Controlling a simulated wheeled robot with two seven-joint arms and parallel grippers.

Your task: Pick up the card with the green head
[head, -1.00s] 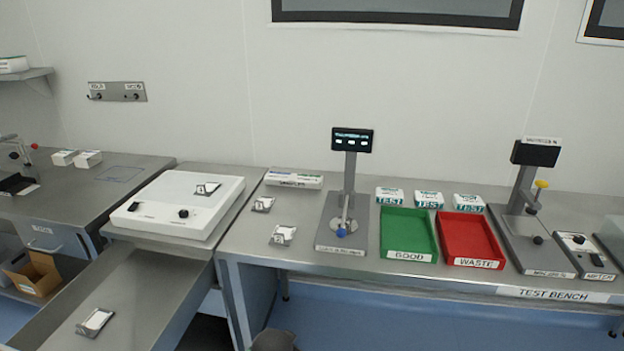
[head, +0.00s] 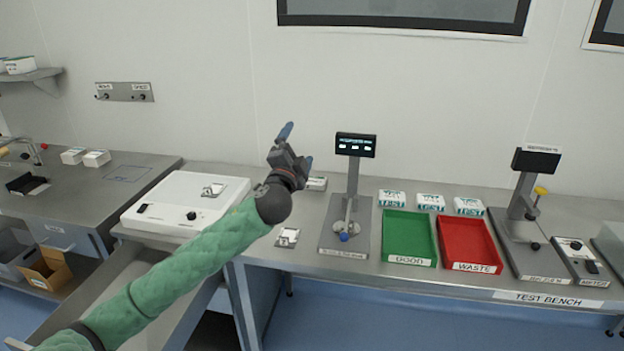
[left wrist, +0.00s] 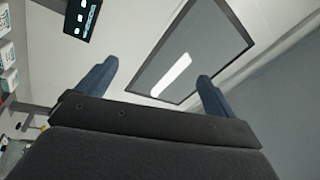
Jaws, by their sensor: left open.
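No card with a green head can be made out in the current views. My left gripper (head: 297,147) is raised above the bench, open and empty, its fingers pointing up towards the wall. Its two blue fingers also show spread apart in the left wrist view (left wrist: 157,74), with nothing between them. The gripper hides most of a small white sample tray (head: 317,184) at the back of the bench; only its right end shows. My right gripper is not in view.
A display stand (head: 352,205) stands just right of the gripper. Beyond it are a green GOOD tray (head: 409,261), a red WASTE tray (head: 475,268) and several white TEST boxes (head: 392,198). A white device (head: 165,214) stands left.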

